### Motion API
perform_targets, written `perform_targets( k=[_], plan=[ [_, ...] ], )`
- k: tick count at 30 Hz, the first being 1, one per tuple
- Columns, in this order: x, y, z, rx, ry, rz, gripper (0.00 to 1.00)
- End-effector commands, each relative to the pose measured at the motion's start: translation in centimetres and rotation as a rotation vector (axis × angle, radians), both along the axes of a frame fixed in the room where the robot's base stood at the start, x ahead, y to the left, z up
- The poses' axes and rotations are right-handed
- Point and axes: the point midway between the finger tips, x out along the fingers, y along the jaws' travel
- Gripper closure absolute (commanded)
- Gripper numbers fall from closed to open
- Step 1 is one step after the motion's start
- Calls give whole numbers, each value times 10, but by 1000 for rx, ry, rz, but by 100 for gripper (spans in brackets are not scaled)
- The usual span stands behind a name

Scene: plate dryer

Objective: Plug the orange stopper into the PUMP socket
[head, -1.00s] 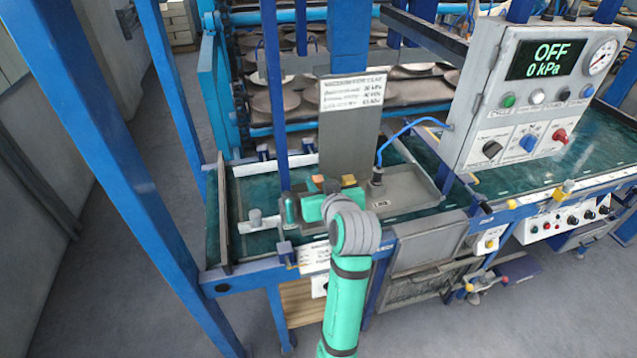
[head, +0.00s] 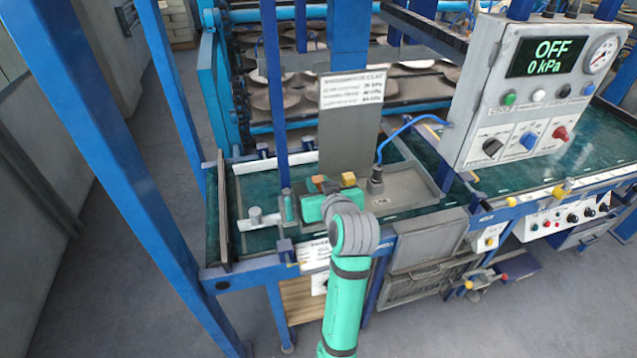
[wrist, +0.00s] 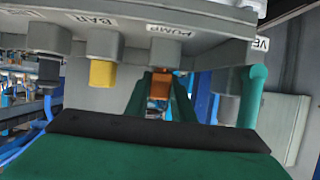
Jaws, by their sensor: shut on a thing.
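The orange stopper (wrist: 160,84) is held between the green fingers of my gripper (wrist: 161,98) in the wrist view. Its top lies at the lower end of the grey PUMP socket (wrist: 165,53). I cannot tell whether it touches the socket or has entered it. In the head view my gripper (head: 315,207) is at the tray, left of the yellow stopper (head: 348,179), and its fingers are mostly hidden. The yellow stopper also shows under the BAR socket in the wrist view (wrist: 102,73).
A dark hose plug (wrist: 48,72) is left of the yellow stopper, and its blue hose shows in the head view (head: 408,128). A green upright piece (wrist: 252,95) stands close on the right. The control box display (head: 540,58) reads OFF, 0 kPa.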

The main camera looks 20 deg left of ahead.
Motion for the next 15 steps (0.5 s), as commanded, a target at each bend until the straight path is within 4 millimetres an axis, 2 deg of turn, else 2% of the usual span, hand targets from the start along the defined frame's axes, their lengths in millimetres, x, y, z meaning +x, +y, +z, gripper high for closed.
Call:
perform_targets(
  k=[11,12,14,15],
  plan=[
    [0,0,-2,0,0,0,99],
    [0,0,-2,0,0,0,73],
    [0,0,-2,0,0,0,59],
    [0,0,-2,0,0,0,56]
  ],
)
